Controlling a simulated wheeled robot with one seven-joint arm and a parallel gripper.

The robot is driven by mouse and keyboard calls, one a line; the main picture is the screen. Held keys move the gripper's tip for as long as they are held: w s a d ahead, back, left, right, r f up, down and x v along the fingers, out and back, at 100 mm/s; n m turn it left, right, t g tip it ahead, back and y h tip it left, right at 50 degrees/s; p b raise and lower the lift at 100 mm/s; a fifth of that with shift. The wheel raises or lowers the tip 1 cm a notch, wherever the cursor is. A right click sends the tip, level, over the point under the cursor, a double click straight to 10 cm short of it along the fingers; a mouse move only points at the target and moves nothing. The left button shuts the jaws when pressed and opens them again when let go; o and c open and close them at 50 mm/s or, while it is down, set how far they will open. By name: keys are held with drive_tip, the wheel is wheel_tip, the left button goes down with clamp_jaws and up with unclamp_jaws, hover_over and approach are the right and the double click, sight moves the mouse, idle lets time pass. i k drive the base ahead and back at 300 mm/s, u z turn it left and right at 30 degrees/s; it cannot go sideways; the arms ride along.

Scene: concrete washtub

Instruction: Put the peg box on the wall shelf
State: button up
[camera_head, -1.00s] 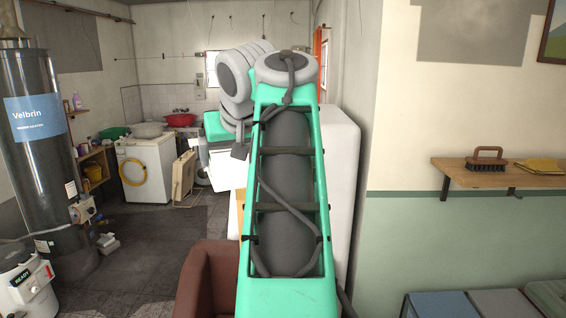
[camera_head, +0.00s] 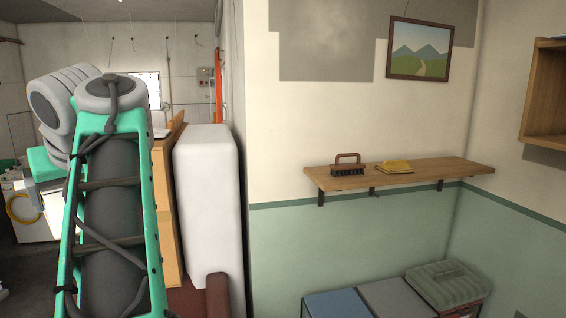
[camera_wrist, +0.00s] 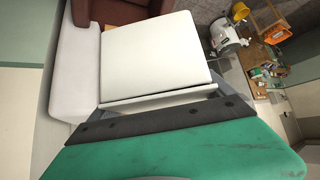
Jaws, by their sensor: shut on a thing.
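The wall shelf (camera_head: 440,170) is a wooden board on dark brackets, right of centre in the head view. In the wrist view a plain white box-like thing (camera_wrist: 155,52), which I take for the peg box, sits against my gripper (camera_wrist: 160,101). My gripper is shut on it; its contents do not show. A green body with a dark strip fills the bottom of that view. In the head view my arm hides most of the gripper and box at the left, well away from the shelf.
A tall white block (camera_head: 208,200) stands between my arm and the wall. A bench with cushions (camera_head: 390,296) is below the shelf.

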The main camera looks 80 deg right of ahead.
sight(436, 165)
drive_tip(key=k, duration=0.7)
drive_tip(key=u, duration=2.15)
drive_tip(key=k, duration=1.3)
drive_tip(key=z, duration=1.25)
drive_tip(key=k, duration=0.65)
drive_tip(key=u, duration=1.3)
drive_tip(key=k, duration=0.15)
drive_tip(key=u, duration=0.15)
